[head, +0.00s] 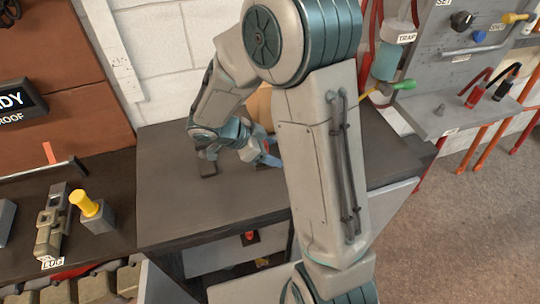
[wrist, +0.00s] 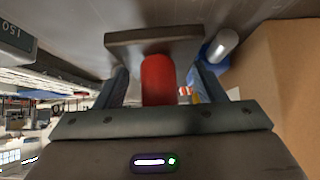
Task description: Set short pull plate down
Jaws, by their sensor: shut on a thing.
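The short pull plate shows in the wrist view as a dark flat plate (wrist: 150,42) with a red round grip (wrist: 158,80). My gripper (wrist: 160,85) is shut on it, with one finger on each side of the red grip. The dark plate lies across beyond the fingertips, close to the grey bench top. In the head view my gripper (head: 268,157) is low over the dark bench top (head: 180,205), with a bit of red beside it. The plate is mostly hidden there, and I cannot tell whether it touches the surface.
A brown box (wrist: 275,85) stands close beside my gripper. A blue thing with a silver cylinder (wrist: 222,45) is near the plate. The bench's front left is clear. A tool board (head: 465,60) is at right.

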